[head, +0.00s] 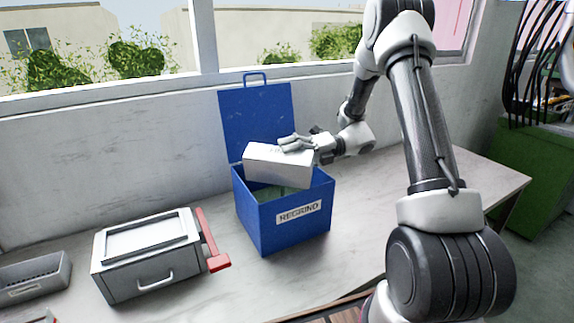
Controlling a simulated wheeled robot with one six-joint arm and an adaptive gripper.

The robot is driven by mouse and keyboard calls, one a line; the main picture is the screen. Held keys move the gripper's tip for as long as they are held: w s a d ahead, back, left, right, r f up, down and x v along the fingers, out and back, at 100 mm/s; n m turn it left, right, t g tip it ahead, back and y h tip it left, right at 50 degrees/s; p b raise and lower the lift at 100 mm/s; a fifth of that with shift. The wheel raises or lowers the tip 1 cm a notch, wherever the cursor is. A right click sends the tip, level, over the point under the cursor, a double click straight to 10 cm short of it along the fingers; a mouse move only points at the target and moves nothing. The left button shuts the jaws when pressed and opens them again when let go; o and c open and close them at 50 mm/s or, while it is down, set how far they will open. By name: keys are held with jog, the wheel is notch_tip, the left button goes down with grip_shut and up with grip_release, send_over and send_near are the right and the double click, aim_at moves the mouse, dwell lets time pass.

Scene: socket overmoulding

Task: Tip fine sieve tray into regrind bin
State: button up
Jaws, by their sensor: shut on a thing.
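The blue regrind bin (270,236) stands on the bench with its lid (257,122) raised at the back and a "REGRIND" label on its front. A pale grey tray (272,168), which I take to be the fine sieve tray, is tilted over the bin's open mouth. My gripper (298,146) is shut on the tray at its upper right side. The tray's inside is turned away, so its contents are hidden. A little greenish surface shows inside the bin below the tray.
A grey box with a drawer handle (150,262) and a red lever (213,245) stands left of the bin. A small grey tray (35,277) lies at the far left. The white bench (362,238) is clear right of the bin. A wall and window are behind.

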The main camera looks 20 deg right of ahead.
aim_at(292, 172)
jog(key=w+m+y, duration=0.1)
jog(key=m, duration=0.1)
jog(key=w+d+m+y, duration=0.1)
jog(key=w+m, duration=0.1)
jog(key=m, duration=0.1)
jog(key=shift+w+d+f, duration=0.1)
jog(key=shift+w+f, duration=0.05)
jog(key=shift+f, duration=0.05)
jog(key=shift+s+a+n+g+h, duration=0.45)
jog(key=shift+s+n, duration=0.35)
jog(key=shift+n, duration=0.4)
jog(key=shift+s+a+n+g+h, duration=0.3)
jog(key=shift+s+n+g+h, duration=0.35)
jog(key=shift+n, duration=0.55)
jog(key=shift+s+a+n+g+h, duration=0.35)
jog(key=shift+s+n, duration=0.55)
jog(key=shift+n, duration=0.3)
jog(key=s, duration=0.1)
jog(key=s+a+n+h, duration=0.1)
jog(key=s, duration=0.1)
jog(key=s+n+t, duration=0.1)
jog(key=shift+s+a+f+h, duration=0.1)
jog(key=shift+s+a+h, duration=0.15)
jog(key=shift+s, duration=0.1)
jog(key=shift+s+f, duration=0.15)
jog(key=shift+s, duration=0.1)
